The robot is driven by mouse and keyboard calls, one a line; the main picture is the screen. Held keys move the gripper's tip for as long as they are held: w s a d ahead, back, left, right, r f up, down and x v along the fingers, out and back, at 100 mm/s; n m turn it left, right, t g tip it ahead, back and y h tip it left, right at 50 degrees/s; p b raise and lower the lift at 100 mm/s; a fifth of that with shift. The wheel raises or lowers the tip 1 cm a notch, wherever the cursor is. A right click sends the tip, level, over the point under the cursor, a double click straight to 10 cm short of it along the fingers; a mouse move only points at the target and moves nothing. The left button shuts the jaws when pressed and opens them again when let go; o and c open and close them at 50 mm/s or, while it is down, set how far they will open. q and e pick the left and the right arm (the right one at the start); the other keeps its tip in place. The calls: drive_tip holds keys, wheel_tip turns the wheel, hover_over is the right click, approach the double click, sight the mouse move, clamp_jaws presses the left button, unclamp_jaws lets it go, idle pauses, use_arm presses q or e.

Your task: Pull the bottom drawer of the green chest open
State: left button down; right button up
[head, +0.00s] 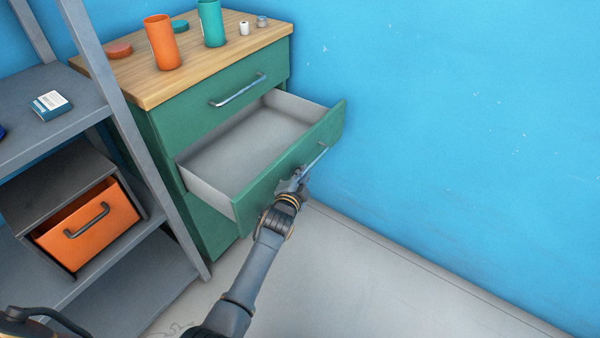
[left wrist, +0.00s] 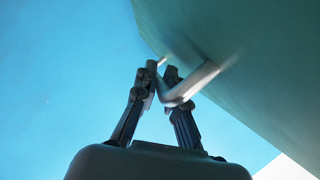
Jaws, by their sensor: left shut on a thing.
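The green chest (head: 165,135) stands against the blue wall with a wooden top. Its upper drawer (head: 225,100) is shut. The drawer below it (head: 290,160) is pulled well out, and its grey inside is empty. Green chest surface shows beneath this drawer; I cannot tell whether another drawer is there. My left gripper (head: 298,180) is at the open drawer's front, shut on its metal bar handle. In the left wrist view the fingers (left wrist: 160,80) close around the handle (left wrist: 190,86), beside the green drawer front (left wrist: 250,60). My right gripper is not in view.
An orange cup (head: 161,42), a teal cup (head: 211,22) and small items stand on the chest top. A grey shelf (head: 60,85) at left holds a small box (head: 50,105) and an orange drawer (head: 90,225). The floor (head: 350,290) at right is clear.

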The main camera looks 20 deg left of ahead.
use_arm(q)
drive_tip(key=c, duration=1.7)
unclamp_jaws()
drive_tip(key=shift+s, duration=0.1)
drive_tip(key=v, duration=1.1)
drive_tip(key=shift+s+r, duration=0.1)
drive_tip(key=shift+s, duration=0.25)
